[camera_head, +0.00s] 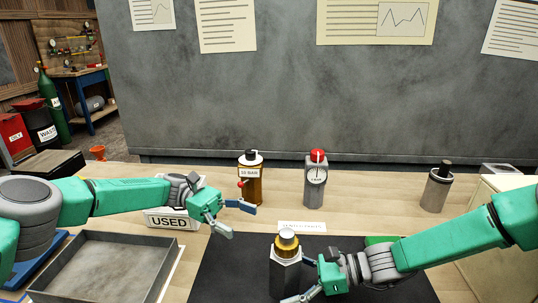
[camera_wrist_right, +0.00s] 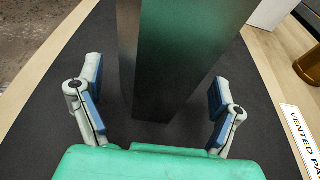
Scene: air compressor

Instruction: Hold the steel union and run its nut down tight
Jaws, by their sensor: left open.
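The steel union looks like an upright dark grey block (camera_head: 285,272) on the black mat, with a brass-coloured nut (camera_head: 287,245) and a pale top. My right gripper (camera_head: 306,281) is low at the block, with its fingers about the lower part. In the right wrist view the dark post (camera_wrist_right: 165,75) stands between the two blue-padded fingers (camera_wrist_right: 155,96), which are spread, with mat showing on both sides. The nut is out of that view. My left gripper (camera_head: 238,220) is open and empty, up and left of the nut, apart from it.
A brown "10 BAR" cylinder (camera_head: 250,187), a red-capped gauge cylinder (camera_head: 315,188) and a grey cylinder with a black knob (camera_head: 436,191) stand behind. A grey tray (camera_head: 160,283) and USED sign (camera_head: 168,221) are at left. The black mat (camera_head: 225,275) has free room left of the union.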

